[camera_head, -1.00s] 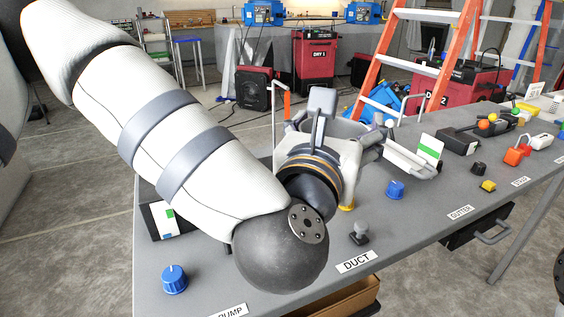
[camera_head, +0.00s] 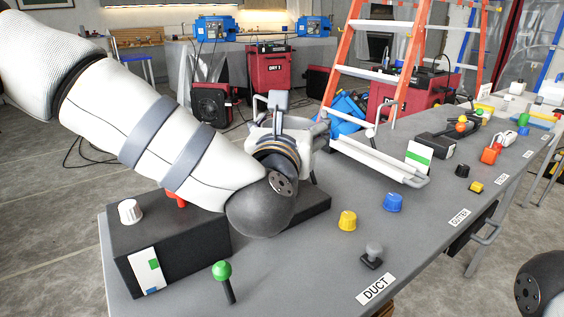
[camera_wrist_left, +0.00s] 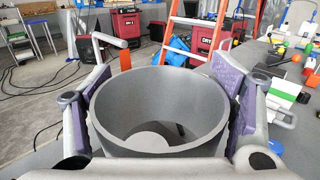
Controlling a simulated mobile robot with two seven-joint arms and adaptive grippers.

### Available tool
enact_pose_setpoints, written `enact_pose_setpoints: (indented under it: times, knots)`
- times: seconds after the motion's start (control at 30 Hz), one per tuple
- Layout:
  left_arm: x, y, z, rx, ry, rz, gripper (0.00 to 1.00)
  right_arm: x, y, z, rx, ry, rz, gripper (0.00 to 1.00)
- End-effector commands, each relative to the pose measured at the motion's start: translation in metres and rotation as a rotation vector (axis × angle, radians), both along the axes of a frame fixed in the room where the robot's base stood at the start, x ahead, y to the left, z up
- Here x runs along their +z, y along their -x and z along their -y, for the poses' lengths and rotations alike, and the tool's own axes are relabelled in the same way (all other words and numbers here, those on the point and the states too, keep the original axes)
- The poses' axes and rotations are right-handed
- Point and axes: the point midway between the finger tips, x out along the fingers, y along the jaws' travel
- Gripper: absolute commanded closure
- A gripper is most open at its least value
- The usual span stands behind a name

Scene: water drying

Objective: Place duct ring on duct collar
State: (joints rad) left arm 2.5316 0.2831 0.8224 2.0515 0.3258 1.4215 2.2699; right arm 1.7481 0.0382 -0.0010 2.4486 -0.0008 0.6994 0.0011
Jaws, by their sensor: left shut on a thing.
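My left gripper (camera_head: 282,108) is over the far side of the grey table (camera_head: 300,275), largely hidden by its own wrist. In the left wrist view, its two purple-padded fingers (camera_wrist_left: 160,95) are shut on the duct ring (camera_wrist_left: 160,82), a wide grey open cylinder, from both sides. The ring's mouth faces the camera, and a curved grey edge shows deep inside it. I cannot tell whether that edge belongs to the duct collar, and I cannot pick out the collar elsewhere. The DUCT label (camera_head: 376,288) is on the table's near edge. My right gripper is not in view.
A black box (camera_head: 180,245) with a white knob stands at the table's left, beside a green-topped lever (camera_head: 222,272). Yellow (camera_head: 347,220), blue (camera_head: 393,202) and grey (camera_head: 373,252) knobs stand right of my wrist. A pale gutter (camera_head: 365,155) lies behind them.

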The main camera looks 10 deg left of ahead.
Motion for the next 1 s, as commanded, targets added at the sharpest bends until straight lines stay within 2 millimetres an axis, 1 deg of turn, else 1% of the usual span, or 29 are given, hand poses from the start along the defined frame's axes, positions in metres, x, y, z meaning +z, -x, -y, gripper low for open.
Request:
enact_pose_setpoints:
  times: [0.03, 0.1, 0.2, 0.37, 0.43, 0.47, 0.53, 0.6, 0.83, 0.97, 1.0]
  knots:
    - [-0.014, -0.008, -0.004, 0.001, -0.002, -0.005, 0.52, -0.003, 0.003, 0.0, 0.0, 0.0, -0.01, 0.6]
    - [-0.028, -0.018, -0.009, 0.001, -0.003, -0.005, 0.52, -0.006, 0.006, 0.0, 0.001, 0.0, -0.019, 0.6]
    - [-0.042, -0.029, -0.015, 0.0, -0.002, -0.004, 0.52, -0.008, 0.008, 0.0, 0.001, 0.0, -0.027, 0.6]
    - [-0.052, -0.037, -0.019, -0.001, 0.0, -0.001, 0.52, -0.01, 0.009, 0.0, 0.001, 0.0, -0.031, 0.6]
    - [-0.059, -0.042, -0.022, 0.0, -0.001, -0.002, 0.52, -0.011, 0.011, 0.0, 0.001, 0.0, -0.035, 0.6]
    - [-0.064, -0.045, -0.024, 0.0, -0.002, -0.002, 0.52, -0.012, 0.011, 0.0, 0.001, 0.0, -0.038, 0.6]
    - [-0.08, -0.044, -0.023, -0.002, -0.003, -0.005, 0.52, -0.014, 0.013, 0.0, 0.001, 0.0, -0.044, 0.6]
    - [-0.091, -0.044, -0.022, -0.002, -0.002, -0.003, 0.52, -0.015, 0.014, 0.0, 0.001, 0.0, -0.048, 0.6]
    - [-0.089, -0.043, -0.023, -0.002, 0.0, 0.002, 0.52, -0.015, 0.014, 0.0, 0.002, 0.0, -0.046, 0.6]
    - [-0.095, -0.043, -0.023, -0.001, 0.001, 0.0, 0.52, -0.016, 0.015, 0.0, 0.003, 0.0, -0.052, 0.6]
    - [-0.094, -0.043, -0.023, -0.001, 0.0, 0.0, 0.16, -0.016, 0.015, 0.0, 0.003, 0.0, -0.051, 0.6]
